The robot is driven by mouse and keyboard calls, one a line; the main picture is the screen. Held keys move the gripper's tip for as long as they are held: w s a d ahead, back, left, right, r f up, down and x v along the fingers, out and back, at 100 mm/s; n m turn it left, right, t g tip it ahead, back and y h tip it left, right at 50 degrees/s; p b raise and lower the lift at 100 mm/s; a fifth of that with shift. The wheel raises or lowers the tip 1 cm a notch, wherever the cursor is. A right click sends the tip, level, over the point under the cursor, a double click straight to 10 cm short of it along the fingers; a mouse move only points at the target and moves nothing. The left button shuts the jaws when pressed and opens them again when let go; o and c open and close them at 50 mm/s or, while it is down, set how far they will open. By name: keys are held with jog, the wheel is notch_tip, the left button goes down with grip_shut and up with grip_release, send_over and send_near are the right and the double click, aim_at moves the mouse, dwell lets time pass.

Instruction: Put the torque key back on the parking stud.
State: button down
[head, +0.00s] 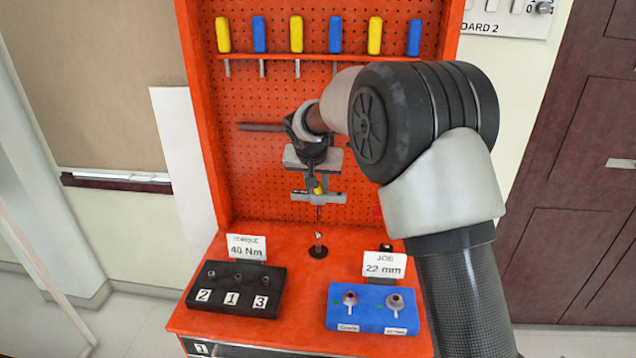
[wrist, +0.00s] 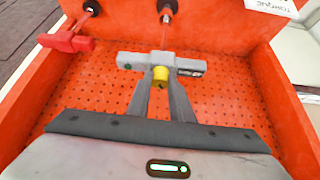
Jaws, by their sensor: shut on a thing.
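The torque key, a grey T-bar (head: 328,196) with a yellow collar and thin shaft, is held in my gripper (head: 318,184). In the wrist view the grey bar (wrist: 135,62) lies across my fingertips (wrist: 160,78), which are shut at the yellow collar. A green dot marks one end and a dark label the other. The shaft points down toward a short metal stud (head: 319,240) with a round black base on the bench, also in the wrist view (wrist: 166,12). The shaft tip looks a little above the stud; exact alignment is hard to tell.
A red T-handle (wrist: 67,41) is beside another dark stud (wrist: 91,7). A black numbered block (head: 238,308) stands front left and a blue block (head: 374,320) front right, with cards behind them. The orange pegboard (head: 270,100) holds several yellow and blue-handled tools.

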aim_at(318, 194)
jog(key=shift+f+b, duration=1.45)
jog(key=shift+f, duration=0.3)
jog(key=c, duration=1.5)
grip_release()
jog(key=shift+f, duration=0.1)
jog(key=shift+s, duration=0.1)
